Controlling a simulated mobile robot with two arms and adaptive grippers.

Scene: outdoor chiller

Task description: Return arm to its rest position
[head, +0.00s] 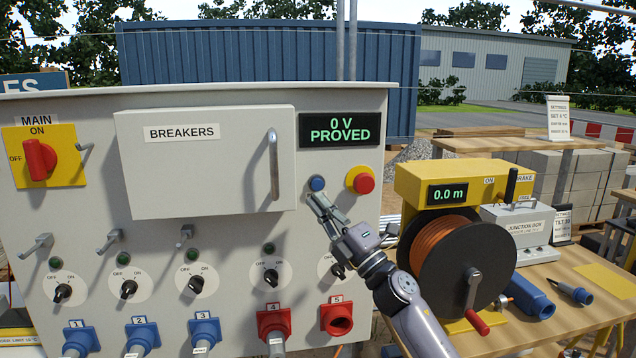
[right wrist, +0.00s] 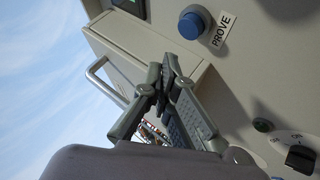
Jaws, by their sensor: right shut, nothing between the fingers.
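My right gripper (head: 322,203) is in front of the grey electrical panel (head: 60,210), just below the blue PROVE button (head: 317,183). Its fingers are shut with nothing between them. In the right wrist view the shut fingers (right wrist: 165,85) point up toward the panel, and the blue button (right wrist: 194,22) shows above and to their right, apart from them. My right arm comes in from the bottom right, in front of part of the rightmost OFF/ON switch. The display (head: 340,130) reads "0 V PROVED". My left gripper is not in view.
A red emergency button (head: 363,183) and the breakers cover's handle (head: 273,165) are close to my right gripper. A cable reel (head: 455,265) reading 0.0 m stands right of my arm on a wooden table (head: 575,315). Blue connectors (head: 535,296) lie there. Plugs and sockets line the panel's bottom.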

